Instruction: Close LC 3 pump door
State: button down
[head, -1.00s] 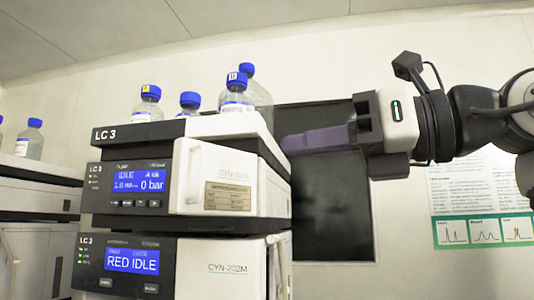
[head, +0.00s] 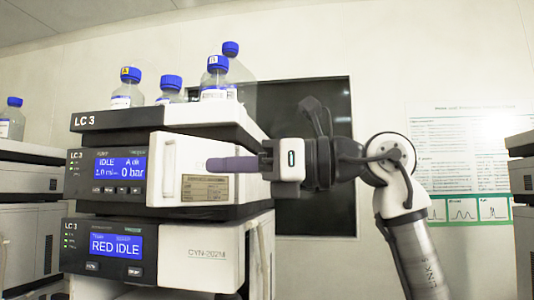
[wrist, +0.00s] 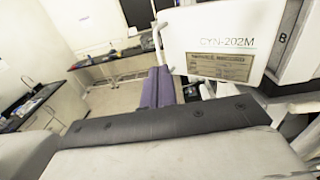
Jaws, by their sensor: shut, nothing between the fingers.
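The LC 3 pump door (head: 190,168) is the white front panel of the upper module, beside its blue display. It has a vertical handle at its left edge and a tan label plate. In the wrist view the door (wrist: 222,28) fills the upper right, with its handle (wrist: 157,36) at its left. The door looks swung a little out from the housing; how far I cannot tell. My gripper (head: 210,164) is shut and empty, its purple fingers pointing left across the door's front. In the wrist view the fingers (wrist: 160,72) lie below the handle. Contact with the door cannot be made out.
Several blue-capped bottles (head: 215,82) stand on top of the stack. A lower module (head: 190,250) reading RED IDLE sits underneath. A dark panel (head: 315,150) is on the wall behind my gripper. Other instrument stacks stand at the far left (head: 25,190) and right (head: 525,205).

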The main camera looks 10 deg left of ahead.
aim_at(178, 167)
jog(key=shift+a+p, duration=0.7)
jog(key=shift+a, duration=1.45)
jog(key=shift+s, duration=0.1)
